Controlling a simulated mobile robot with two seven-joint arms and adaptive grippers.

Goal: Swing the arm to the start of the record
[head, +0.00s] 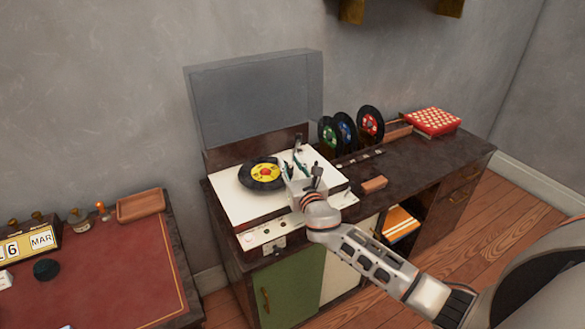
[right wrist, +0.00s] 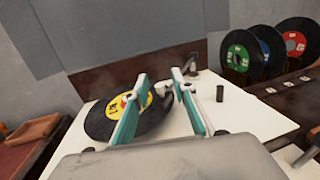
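A record player (head: 235,205) with its clear lid (head: 255,95) raised stands on the dark cabinet. A black record with a yellow and red label (head: 262,174) lies on its turntable; it also shows in the right wrist view (right wrist: 98,124). My right gripper (head: 298,158) is over the right part of the deck. In the right wrist view its two green-and-grey fingers (right wrist: 159,78) are apart, reaching over the record's right edge. Part of the grey tonearm (right wrist: 163,88) shows between them; whether they touch it I cannot tell. My left gripper is out of view.
Several upright records (head: 370,124) and a red-and-white patterned box (head: 432,121) stand at the cabinet's back right. A small brown block (head: 374,184) lies right of the player. A short dark post (right wrist: 220,93) rises from the deck. A red-topped desk (head: 110,265) is at left.

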